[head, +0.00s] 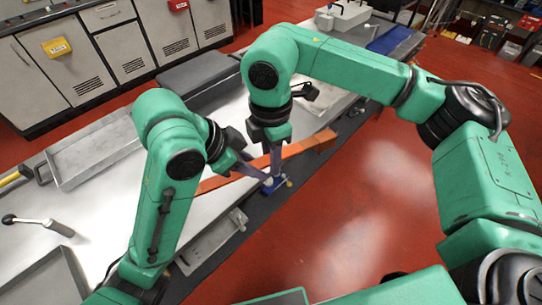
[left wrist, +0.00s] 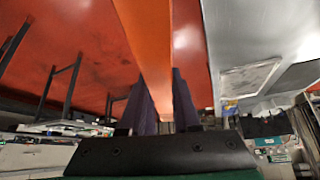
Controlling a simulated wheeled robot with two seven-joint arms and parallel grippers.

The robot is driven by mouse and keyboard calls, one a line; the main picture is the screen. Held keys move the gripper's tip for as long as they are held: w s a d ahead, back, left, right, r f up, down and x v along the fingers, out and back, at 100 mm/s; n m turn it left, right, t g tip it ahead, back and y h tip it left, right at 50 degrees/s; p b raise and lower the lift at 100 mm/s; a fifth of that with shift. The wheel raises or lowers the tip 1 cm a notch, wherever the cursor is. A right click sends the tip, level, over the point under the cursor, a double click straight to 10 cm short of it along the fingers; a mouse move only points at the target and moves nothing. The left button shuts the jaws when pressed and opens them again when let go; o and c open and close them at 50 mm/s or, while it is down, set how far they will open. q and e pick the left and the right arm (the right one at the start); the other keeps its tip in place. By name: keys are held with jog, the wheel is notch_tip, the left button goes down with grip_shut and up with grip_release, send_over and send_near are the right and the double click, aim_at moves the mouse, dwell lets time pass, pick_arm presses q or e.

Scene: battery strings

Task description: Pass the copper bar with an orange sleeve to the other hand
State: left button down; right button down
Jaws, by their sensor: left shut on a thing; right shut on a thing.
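The copper bar with its orange sleeve (head: 300,146) lies diagonally across both of my grippers in the head view, over the front edge of the bench. My left gripper (head: 262,176) is shut on it. In the left wrist view the orange bar (left wrist: 150,50) runs between the two dark fingers (left wrist: 160,100) and away past the top of the frame. My right gripper (head: 274,164) comes down from above and is shut on the bar, close to the right of the left gripper. The fingers partly hide the bar's middle, and my left arm is close to its left end.
The grey bench (head: 100,205) holds a shallow metal tray (head: 62,185), a ratchet wrench (head: 38,224) and a dark case (head: 205,74). A small blue item (head: 276,186) is just below the fingertips at the bench edge. The red floor (head: 350,210) at right is clear.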

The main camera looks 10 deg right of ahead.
pick_arm(q)
jog(key=shift+s+d, duration=0.2)
jog(key=shift+s, duration=0.05)
dwell(0.3)
